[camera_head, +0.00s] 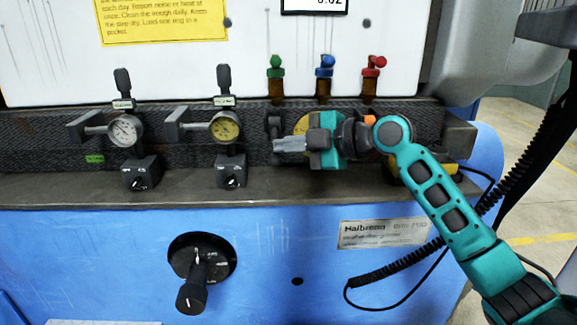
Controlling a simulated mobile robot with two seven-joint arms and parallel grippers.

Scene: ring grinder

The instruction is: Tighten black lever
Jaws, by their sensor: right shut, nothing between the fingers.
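A small black lever (274,126) stands on the dark ledge of the blue machine, below the green valve. My right gripper (284,145) reaches in from the right with its fingers pointing left. It is shut and empty, and its fingertips are at the lower part of this lever. I cannot tell whether they touch it. The gripper body hides part of a yellow-faced dial (301,124) behind it. Other black levers stand above the two gauges, one at the left (122,82) and one in the middle (224,80). My left gripper is not in view.
Left gauge (124,130) and yellow gauge (225,127) protrude from the ledge, with black knob boxes below. Green (276,66), blue (325,66) and red (374,66) valves stand above. A large black handle (193,283) juts from the blue front. A coiled cable hangs at right.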

